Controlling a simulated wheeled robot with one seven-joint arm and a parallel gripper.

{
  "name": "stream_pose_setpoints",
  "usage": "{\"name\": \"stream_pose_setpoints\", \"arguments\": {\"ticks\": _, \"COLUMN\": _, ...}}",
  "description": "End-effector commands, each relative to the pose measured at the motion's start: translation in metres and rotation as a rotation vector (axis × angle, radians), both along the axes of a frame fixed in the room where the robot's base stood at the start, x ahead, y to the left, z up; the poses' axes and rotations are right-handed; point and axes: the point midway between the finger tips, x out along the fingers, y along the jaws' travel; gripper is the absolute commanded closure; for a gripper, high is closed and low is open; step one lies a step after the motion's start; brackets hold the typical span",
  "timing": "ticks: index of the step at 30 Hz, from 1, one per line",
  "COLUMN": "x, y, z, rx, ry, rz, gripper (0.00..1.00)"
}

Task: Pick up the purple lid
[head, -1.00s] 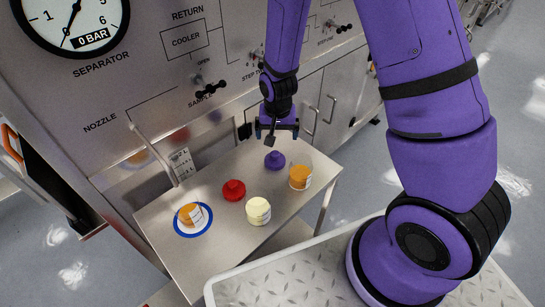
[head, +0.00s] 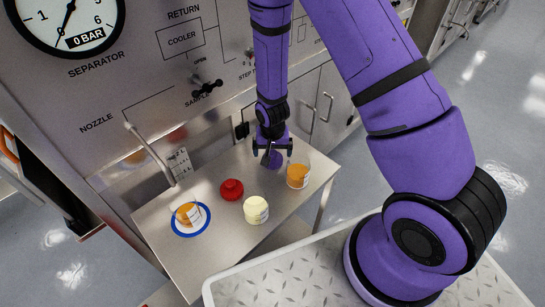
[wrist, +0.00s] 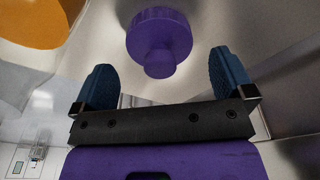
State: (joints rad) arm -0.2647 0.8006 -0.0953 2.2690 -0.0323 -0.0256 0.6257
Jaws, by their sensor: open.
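The purple lid (head: 272,159) lies on the metal shelf (head: 175,247), near its back right, and is partly hidden behind my gripper in the head view. In the wrist view the purple lid (wrist: 159,40) shows whole, with its knob toward me. My gripper (head: 272,152) is open and empty just above the lid. In the wrist view my gripper's blue fingertips (wrist: 165,78) stand apart, and the lid lies ahead of the gap between them. I see no contact with the lid.
A jar with orange contents (head: 298,175) stands close to the right of the lid. A red lid (head: 231,190), a cream-coloured jar (head: 256,210) and a blue-rimmed container (head: 189,216) stand further forward and left. A metal pipe (head: 152,155) rises at the shelf's left.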

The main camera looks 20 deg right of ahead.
Motion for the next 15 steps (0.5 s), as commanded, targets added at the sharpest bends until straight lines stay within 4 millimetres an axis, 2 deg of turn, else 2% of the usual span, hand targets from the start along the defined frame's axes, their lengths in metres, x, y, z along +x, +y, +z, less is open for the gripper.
{"name": "stream_pose_setpoints", "arguments": {"ticks": 6, "x": 0.003, "y": -0.001, "z": -0.026, "rx": 0.000, "ry": 0.001, "rz": -0.001, "gripper": 0.00}}
{"name": "stream_pose_setpoints", "arguments": {"ticks": 15, "x": 0.004, "y": -0.001, "z": -0.032, "rx": 0.001, "ry": -0.001, "rz": -0.001, "gripper": 0.00}}
